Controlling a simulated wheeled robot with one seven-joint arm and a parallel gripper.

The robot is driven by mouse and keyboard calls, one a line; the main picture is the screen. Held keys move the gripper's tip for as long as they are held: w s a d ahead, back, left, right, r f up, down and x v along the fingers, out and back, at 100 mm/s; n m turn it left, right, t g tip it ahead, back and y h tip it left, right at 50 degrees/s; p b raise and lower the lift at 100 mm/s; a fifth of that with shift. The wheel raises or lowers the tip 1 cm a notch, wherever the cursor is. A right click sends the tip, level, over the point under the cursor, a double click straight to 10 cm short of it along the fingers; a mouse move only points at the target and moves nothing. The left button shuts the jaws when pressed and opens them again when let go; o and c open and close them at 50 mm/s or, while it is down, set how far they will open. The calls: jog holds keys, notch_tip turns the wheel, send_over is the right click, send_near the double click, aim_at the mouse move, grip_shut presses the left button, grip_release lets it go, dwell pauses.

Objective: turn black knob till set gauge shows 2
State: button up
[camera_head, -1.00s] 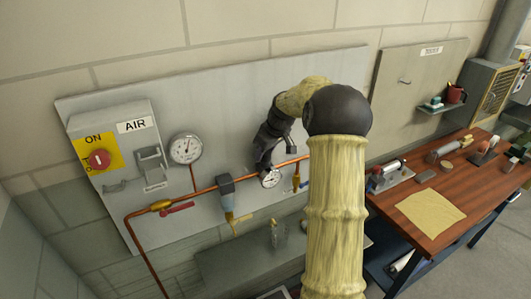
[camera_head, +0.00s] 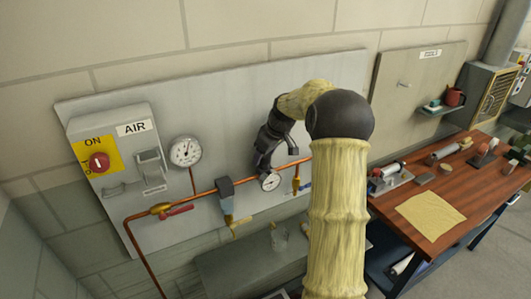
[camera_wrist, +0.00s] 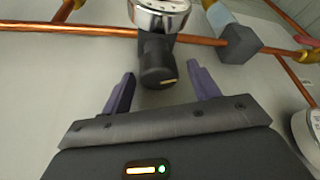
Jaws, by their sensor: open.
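The black knob (camera_wrist: 157,66) shows in the wrist view below the copper pipe, with a small pale mark near its end. It lies between my two purple fingertips, with a gap on both sides. My gripper (camera_wrist: 161,72) is open and holds nothing. The set gauge (camera_wrist: 159,8) is cut off by the top edge there. In the head view the set gauge (camera_head: 270,180) is a small white dial just below my gripper (camera_head: 263,166); its reading is too small to tell. My gripper and wrist hide the knob in that view.
A copper pipe (camera_head: 143,215) runs along the grey wall panel with a larger gauge (camera_head: 185,151), a red-handled valve (camera_head: 175,210) and a blue-grey filter (camera_head: 226,199). The AIR box (camera_head: 125,160) with a red switch is at left. A wooden bench (camera_head: 455,195) stands at right.

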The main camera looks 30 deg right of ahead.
jog(key=shift+r, duration=0.1)
jog(key=b+v, duration=0.3)
jog(key=v, duration=1.4)
jog(key=shift+b, duration=0.3)
jog(key=shift+d+r, duration=0.1)
jog(key=s+a+f+m+g+h, duration=0.15)
jog(key=s+a+f, duration=0.35)
jog(key=a+f, duration=0.7)
jog(key=s+a+f+m, duration=0.1)
jog(key=s+a+f, duration=0.3)
jog(key=s, duration=0.4)
jog(key=s+a+f+m, duration=0.2)
jog(key=s+a+f, duration=0.2)
jog(key=s+f, duration=0.3)
jog(key=shift+s+a+f, duration=0.2)
jog(key=shift+s+f, duration=0.05)
jog(key=shift+s, duration=0.95)
